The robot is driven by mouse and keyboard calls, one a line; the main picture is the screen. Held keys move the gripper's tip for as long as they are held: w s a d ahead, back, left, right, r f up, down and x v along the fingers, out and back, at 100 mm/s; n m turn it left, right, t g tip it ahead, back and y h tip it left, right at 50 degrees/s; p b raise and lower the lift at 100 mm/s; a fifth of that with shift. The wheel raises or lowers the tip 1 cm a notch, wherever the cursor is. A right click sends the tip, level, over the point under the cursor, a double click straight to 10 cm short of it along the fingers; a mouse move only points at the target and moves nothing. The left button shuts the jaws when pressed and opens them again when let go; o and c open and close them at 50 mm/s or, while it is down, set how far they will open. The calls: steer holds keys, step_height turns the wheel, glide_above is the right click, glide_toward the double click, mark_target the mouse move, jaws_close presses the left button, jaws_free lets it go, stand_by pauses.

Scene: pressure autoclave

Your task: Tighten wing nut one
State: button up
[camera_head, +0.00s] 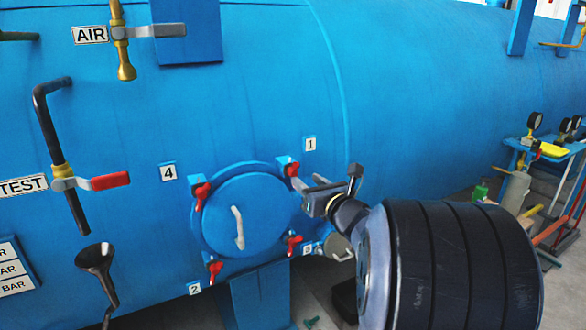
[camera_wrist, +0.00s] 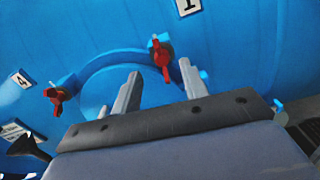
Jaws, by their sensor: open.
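Wing nut one (camera_head: 292,170) is the red wing nut at the upper right of the round blue hatch (camera_head: 262,212), below the label "1" (camera_head: 311,144). In the wrist view wing nut one (camera_wrist: 162,55) shows ahead of my gripper, between the lines of its two fingers and nearer the right one. My gripper (camera_head: 308,190) is open, just right of and slightly below wing nut one in the head view. In the wrist view my gripper (camera_wrist: 160,85) has its fingers spread with nothing between them. I cannot tell whether a finger touches the nut.
Other red wing nuts sit at the hatch's upper left (camera_head: 201,195), lower left (camera_head: 215,270) and lower right (camera_head: 294,243). A white handle (camera_head: 238,228) is on the hatch. A red-handled TEST valve (camera_head: 100,182) and a black funnel (camera_head: 95,260) stand to the left.

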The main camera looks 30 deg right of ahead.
mark_target(294, 169)
steer(key=w+p, duration=0.1)
steer(key=w, duration=0.7)
steer(key=shift+w+a+p, duration=0.1)
steer(key=shift+w+p, duration=0.05)
steer(key=shift+p, duration=0.25)
jaws_close()
